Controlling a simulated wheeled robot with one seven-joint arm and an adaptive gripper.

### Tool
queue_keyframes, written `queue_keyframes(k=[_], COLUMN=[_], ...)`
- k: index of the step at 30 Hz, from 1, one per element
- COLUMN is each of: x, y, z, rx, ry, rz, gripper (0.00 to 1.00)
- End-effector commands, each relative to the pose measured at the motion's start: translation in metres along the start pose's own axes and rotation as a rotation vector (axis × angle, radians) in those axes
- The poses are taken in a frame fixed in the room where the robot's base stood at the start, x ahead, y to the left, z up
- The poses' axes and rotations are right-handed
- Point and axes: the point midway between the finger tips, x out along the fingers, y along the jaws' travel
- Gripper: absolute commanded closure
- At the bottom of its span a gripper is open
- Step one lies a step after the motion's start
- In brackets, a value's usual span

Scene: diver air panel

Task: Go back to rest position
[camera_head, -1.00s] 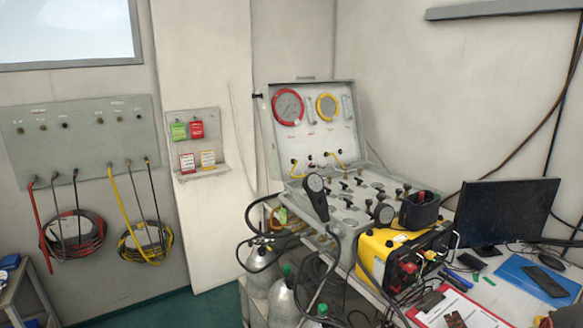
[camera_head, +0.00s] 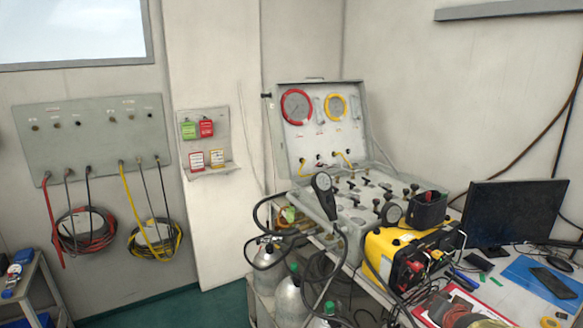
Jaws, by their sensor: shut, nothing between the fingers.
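My gripper is not in view, and no part of my arm can be made out. The diver air panel is an open grey case (camera_head: 355,204) on the desk, its lid upright with a red-ringed gauge (camera_head: 297,107) and a yellow-ringed gauge (camera_head: 336,107). Rows of black valve handles sit on its lower face. A black handheld gauge (camera_head: 324,187) stands up at its front left edge.
A yellow-black unit (camera_head: 392,250), a monitor (camera_head: 514,213) and a reddish cable coil (camera_head: 452,308) crowd the desk. Gas cylinders (camera_head: 290,300) and loose hoses stand below. A small trolley (camera_head: 38,285) is at left. Green floor (camera_head: 180,310) between them is clear.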

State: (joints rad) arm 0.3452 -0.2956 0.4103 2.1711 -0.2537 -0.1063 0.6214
Motion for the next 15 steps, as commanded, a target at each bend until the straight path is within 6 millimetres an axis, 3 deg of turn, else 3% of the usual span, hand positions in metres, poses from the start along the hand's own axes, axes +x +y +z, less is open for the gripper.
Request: queue_keyframes(k=[1, 3, 9, 12, 15], x=[-0.029, -0.068, -0.179, -0.224, -0.256], y=[-0.015, -0.027, -0.044, -0.043, -0.040], z=[0.006, 0.022, 0.086, 0.118, 0.141], rx=[-0.057, -0.140, -0.379, -0.480, -0.554], ry=[-0.031, -0.094, -0.295, -0.382, -0.446], rz=[0.002, 0.011, -0.021, -0.057, -0.090], gripper=[1.00, 1.00, 1.00, 1.00, 1.00])
